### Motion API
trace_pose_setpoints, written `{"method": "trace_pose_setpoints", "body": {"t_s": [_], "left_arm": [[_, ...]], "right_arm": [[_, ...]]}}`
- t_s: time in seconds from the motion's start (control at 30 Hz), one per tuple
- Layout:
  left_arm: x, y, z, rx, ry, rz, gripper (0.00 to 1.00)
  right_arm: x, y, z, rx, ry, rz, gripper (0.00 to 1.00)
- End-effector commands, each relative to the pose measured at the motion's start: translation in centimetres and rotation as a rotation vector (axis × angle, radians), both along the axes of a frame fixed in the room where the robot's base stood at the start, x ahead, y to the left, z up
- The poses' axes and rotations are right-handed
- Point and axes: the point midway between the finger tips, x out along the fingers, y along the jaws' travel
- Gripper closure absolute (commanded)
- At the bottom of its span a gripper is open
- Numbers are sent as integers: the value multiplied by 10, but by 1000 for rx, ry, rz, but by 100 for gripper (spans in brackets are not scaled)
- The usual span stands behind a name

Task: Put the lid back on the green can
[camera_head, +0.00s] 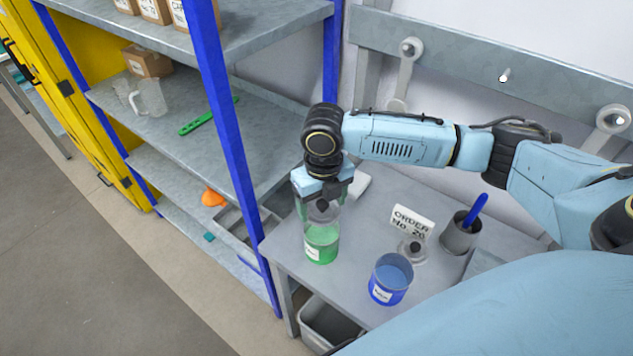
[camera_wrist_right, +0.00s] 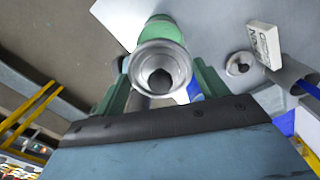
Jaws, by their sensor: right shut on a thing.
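The green can (camera_head: 322,246) stands near the left end of the grey table, with a white label on its side. My right gripper (camera_head: 322,203) is above it, pointing down, shut on a grey round lid (camera_head: 322,212). In the right wrist view the lid (camera_wrist_right: 160,68) sits between the two green fingers, and part of the green can (camera_wrist_right: 160,28) shows beyond it. The lid appears over the can's mouth; I cannot tell whether it touches the rim. My left gripper is not in view.
A blue can (camera_head: 391,279) stands open to the right, with another grey lid (camera_head: 412,250) behind it. A grey cup (camera_head: 460,234) with a blue tool and an order sign (camera_head: 411,222) stand further back. A blue-posted shelf (camera_head: 232,150) is close on the left.

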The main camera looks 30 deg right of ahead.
Motion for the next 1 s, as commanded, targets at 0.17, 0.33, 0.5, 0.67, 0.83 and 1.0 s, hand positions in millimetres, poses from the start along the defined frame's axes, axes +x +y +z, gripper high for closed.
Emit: {"method": "trace_pose_setpoints", "body": {"t_s": [0.17,0.33,0.5,0.67,0.83,1.0], "left_arm": [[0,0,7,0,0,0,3],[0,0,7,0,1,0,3],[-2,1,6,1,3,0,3],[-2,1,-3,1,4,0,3],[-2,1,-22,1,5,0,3],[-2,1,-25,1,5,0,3]], "right_arm": [[-2,-2,2,0,0,125,49],[-2,-3,-2,-1,1,143,49],[-2,-3,-12,-1,1,141,49],[-2,-3,-28,-1,-1,141,49],[-2,-3,-44,-1,-1,141,49],[-2,-3,-56,-1,1,139,49]]}}
